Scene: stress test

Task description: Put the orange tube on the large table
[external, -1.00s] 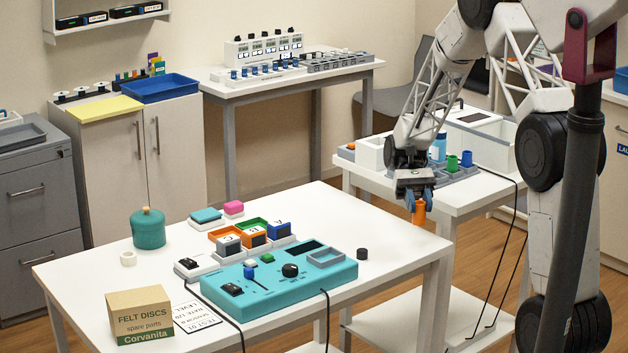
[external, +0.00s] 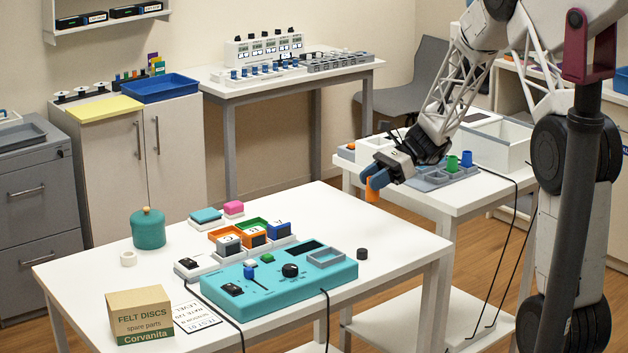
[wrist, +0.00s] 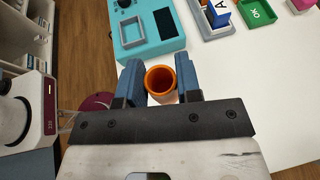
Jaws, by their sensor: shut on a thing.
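The orange tube (external: 371,190) is held between the blue fingers of my gripper (external: 373,180), near the far right edge of the large white table (external: 400,246) in the external view. In the wrist view the tube (wrist: 160,82) shows its open round mouth between the two fingers of my gripper (wrist: 155,85). The white top of the large table (wrist: 228,88) lies beneath and beyond it. I cannot tell how high the tube is above the surface.
Coloured trays (external: 252,230) lie behind the box. A bare patch lies at the table's right side. A smaller white table (external: 455,200) stands behind right.

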